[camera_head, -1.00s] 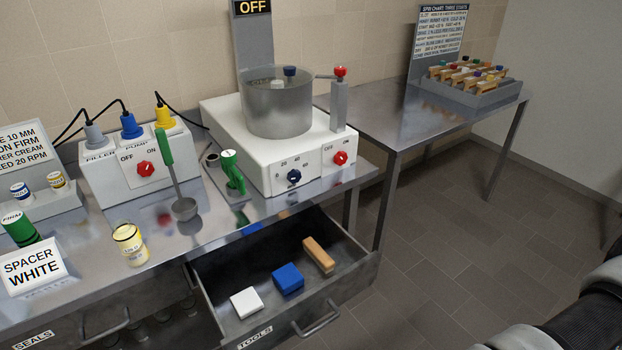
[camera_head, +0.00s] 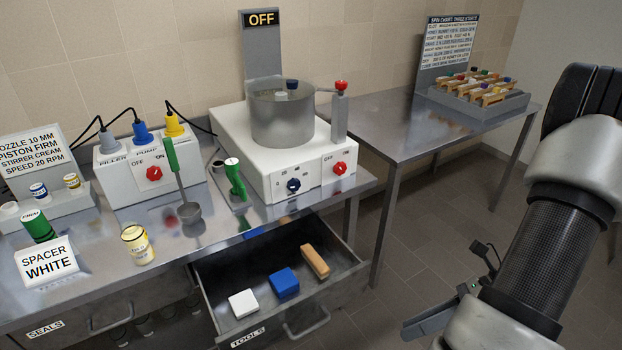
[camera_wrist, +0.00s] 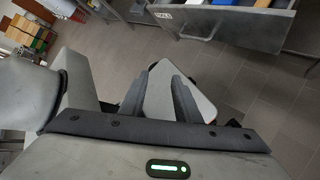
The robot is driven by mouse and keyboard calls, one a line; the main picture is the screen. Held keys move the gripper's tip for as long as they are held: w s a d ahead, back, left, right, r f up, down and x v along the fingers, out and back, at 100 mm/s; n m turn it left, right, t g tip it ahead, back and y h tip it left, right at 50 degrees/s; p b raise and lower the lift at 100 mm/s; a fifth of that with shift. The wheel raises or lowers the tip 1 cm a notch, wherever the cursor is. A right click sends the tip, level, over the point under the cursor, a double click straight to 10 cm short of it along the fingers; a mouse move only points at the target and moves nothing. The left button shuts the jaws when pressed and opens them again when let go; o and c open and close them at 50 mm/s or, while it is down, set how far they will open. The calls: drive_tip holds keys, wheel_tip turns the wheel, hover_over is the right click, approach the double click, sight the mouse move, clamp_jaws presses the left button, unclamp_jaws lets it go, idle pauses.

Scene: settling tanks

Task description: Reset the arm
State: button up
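My arm rises at the right of the head view, bent, with its dark forearm over the floor to the right of the open drawer. My gripper (camera_head: 428,322) is at the lower right of that view, partly cut off by the bottom edge, clear of both tables. In the wrist view my gripper (camera_wrist: 163,78) shows two dark fingers spread apart with nothing held between them. A pale grey surface, seemingly my own base, lies beyond the fingertips.
An open tools drawer (camera_head: 240,333) holds a white, a blue and a tan block and juts out left of my arm. A steel bench (camera_head: 200,240) carries a filler machine and jars. A side table (camera_head: 400,130) bears a rack. Floor between is clear.

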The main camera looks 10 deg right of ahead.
drive_tip(key=w+a+r+n+h+p, duration=0.25)
drive_tip(key=w+a+r+n, duration=0.2)
drive_tip(key=r+n, duration=0.4)
drive_tip(key=w+a+r+n+h+p, duration=0.2)
drive_tip(key=w+a+r+n+h, duration=0.15)
drive_tip(key=a+r+n, duration=0.4)
drive_tip(key=w+a+r+n+h+p, duration=0.2)
drive_tip(key=w+a+r+n+h, duration=0.15)
drive_tip(key=r+n, duration=0.55)
drive_tip(key=s+r+n+t+h+p, duration=0.1)
drive_tip(key=s+r+n+t, duration=0.2)
drive_tip(key=s+r, duration=0.5)
drive_tip(key=shift+s+a+r+n+t, duration=0.2)
drive_tip(key=shift+s+n+t, duration=0.3)
drive_tip(key=shift+n, duration=0.3)
